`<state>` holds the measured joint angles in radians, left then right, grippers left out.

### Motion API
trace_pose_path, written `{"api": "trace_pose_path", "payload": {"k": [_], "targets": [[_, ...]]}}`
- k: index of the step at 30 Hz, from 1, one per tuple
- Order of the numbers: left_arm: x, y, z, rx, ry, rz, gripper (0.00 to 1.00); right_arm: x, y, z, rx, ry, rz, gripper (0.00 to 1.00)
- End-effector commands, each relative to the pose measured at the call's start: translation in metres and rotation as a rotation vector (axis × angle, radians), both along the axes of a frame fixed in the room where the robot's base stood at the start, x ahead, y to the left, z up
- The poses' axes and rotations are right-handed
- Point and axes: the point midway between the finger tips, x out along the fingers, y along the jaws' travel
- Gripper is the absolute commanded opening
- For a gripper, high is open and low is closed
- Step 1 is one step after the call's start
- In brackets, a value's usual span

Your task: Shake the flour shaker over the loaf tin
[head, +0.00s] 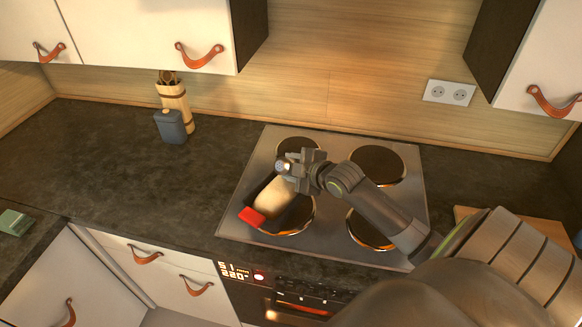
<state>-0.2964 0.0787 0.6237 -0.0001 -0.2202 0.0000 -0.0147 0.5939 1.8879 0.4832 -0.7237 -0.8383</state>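The loaf tin (249,216) is dark with a red end grip and sits on the left side of the cooktop, over the front left burner. A pale dough loaf (271,198) fills it. My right gripper (289,169) reaches in from the right, above the far end of the tin. It appears shut on a small grey, shiny-ended thing, which looks like the flour shaker (283,167), tipped on its side. The fingers hide most of it, and no falling flour can be made out. My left gripper is not in view.
The steel cooktop (333,228) has several burners. A blue-grey container (170,126) and a utensil holder (178,104) stand at the back left. The dark counter (90,165) left of the cooktop is mostly clear. A wooden board (530,228) lies at the right.

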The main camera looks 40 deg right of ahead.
Motion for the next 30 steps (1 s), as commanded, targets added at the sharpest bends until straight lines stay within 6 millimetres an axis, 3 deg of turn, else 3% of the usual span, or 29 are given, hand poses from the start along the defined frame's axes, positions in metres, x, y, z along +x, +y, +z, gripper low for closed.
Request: {"api": "trace_pose_path", "payload": {"k": [3, 16, 18, 23, 30], "targets": [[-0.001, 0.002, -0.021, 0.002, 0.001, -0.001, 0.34, 0.001, -0.004, -0.009, -0.136, -0.035, 0.001, 0.17], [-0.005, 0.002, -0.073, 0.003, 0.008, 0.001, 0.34, 0.003, -0.011, -0.010, -0.505, -0.117, 0.000, 0.17], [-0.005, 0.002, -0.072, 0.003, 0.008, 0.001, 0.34, 0.003, -0.010, 0.000, -0.606, -0.141, -0.001, 0.17], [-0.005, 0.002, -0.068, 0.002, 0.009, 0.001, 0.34, 0.003, -0.011, 0.002, -0.595, -0.135, 0.000, 0.17], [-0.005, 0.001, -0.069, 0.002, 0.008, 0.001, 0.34, 0.001, -0.011, 0.009, -0.731, -0.169, -0.001, 0.17]]}}
